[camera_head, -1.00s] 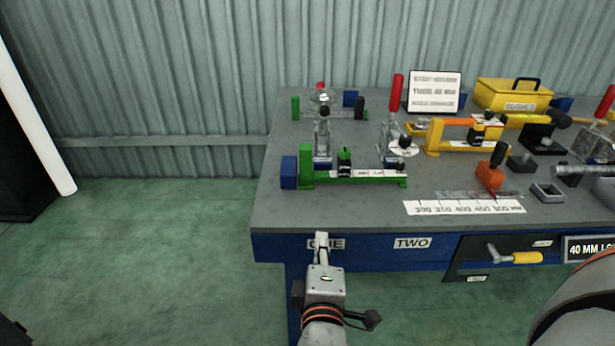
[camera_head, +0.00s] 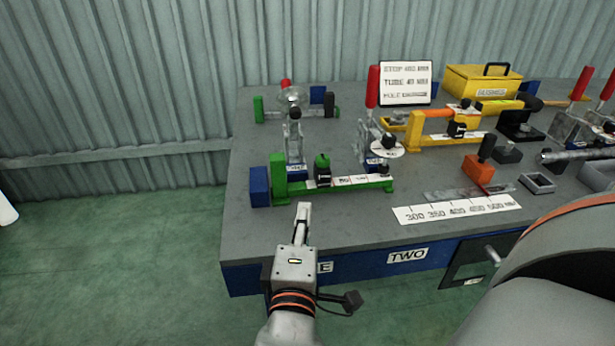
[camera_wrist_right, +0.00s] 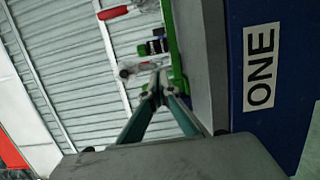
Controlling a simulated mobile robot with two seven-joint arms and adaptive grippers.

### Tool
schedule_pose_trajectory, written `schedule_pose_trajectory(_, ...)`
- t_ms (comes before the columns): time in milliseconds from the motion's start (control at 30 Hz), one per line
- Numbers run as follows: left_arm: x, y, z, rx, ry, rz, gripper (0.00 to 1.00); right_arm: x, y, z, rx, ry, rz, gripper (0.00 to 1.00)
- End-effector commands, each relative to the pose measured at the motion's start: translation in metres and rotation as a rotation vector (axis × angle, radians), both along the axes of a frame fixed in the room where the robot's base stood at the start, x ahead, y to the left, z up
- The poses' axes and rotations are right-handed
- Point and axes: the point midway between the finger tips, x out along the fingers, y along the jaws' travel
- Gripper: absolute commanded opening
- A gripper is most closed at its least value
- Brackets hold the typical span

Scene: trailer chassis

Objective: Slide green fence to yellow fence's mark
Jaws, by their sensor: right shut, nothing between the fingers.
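The green fence (camera_head: 325,186) is a green rail with an upright end plate, at the left front of the grey bench. A black block with a green knob (camera_head: 322,166) and a white scale strip are on it. In the right wrist view the green fence (camera_wrist_right: 174,48) is beyond the fingertips. The yellow fence (camera_head: 440,135) stands further back and right, with a white scale strip along it. My right gripper (camera_head: 303,207) is shut and empty, just in front of the green fence and apart from it; the wrist view shows its fingertips (camera_wrist_right: 161,84) together. My left gripper is out of view.
A blue block (camera_head: 259,187) is at the green fence's left end. Toggle clamps with red handles (camera_head: 372,87) stand behind. A sign (camera_head: 405,83), a yellow box (camera_head: 483,83), an orange block (camera_head: 477,168) and a ruler strip (camera_head: 456,210) are on the bench (camera_head: 350,222).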

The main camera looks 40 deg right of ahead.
Motion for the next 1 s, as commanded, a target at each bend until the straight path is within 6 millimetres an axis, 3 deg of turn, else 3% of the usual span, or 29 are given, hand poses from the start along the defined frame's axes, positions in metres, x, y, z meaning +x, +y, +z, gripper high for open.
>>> schedule_pose_trajectory(167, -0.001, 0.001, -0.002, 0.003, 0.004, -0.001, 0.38, 0.008, -0.008, 0.000, -0.002, -0.002, -0.001, 0.00)
schedule_pose_trajectory(633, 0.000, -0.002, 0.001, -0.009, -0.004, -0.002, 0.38, 0.061, -0.060, -0.001, -0.003, 0.000, 0.000, 0.00)
schedule_pose_trajectory(1000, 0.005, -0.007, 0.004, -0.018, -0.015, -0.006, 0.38, 0.072, -0.070, 0.000, -0.001, 0.001, 0.000, 0.00)
